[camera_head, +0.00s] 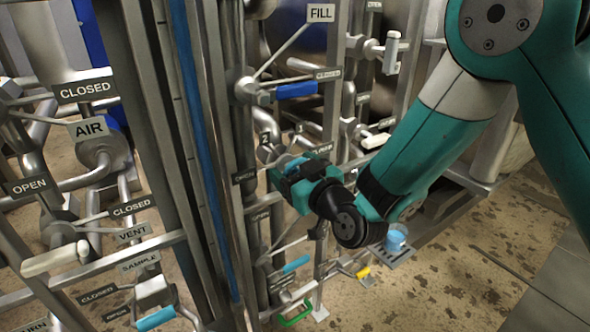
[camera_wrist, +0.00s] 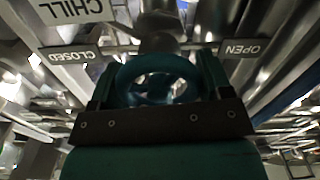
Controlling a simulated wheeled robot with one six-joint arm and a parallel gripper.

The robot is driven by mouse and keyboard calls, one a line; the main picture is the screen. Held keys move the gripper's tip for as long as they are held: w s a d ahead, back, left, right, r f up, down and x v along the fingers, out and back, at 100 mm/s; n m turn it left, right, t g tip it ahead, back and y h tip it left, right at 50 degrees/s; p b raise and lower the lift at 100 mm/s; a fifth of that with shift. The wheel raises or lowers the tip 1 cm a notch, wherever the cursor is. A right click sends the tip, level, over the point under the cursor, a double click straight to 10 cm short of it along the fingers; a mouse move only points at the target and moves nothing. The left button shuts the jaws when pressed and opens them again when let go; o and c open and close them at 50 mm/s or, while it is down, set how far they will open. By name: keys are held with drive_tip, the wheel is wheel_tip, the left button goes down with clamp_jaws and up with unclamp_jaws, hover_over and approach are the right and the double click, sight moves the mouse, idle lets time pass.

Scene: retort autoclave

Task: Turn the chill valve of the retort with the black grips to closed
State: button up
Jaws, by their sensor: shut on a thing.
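My gripper (camera_head: 287,172) is at the pipework of the middle retort, low on its front frame. In the wrist view its two fingers (camera_wrist: 157,82) stand on either side of a rounded, dark blue-looking part, the chill valve's handle (camera_wrist: 155,66), and are shut on it. The valve body shows behind it. The CHILL plate (camera_wrist: 75,8) is upside down at top left. The CLOSED plate (camera_wrist: 75,55) is left of the handle and the OPEN plate (camera_wrist: 243,50) right of it. The handle points toward my wrist, between the two plates. No black grip is clearly visible.
The FILL valve's blue lever (camera_head: 296,90) is above my gripper. Upright frame posts and pipes crowd the left side. A green handle (camera_head: 295,315) and a blue lever (camera_head: 295,265) are below. A blue cup (camera_head: 396,238) stands low at right. The floor at right is clear.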

drive_tip(key=m, duration=0.5)
drive_tip(key=shift+d+f, duration=0.1)
drive_tip(key=shift+f, duration=0.05)
drive_tip(key=m, duration=0.5)
drive_tip(key=shift+m, duration=0.4)
drive_tip(key=o, duration=0.9)
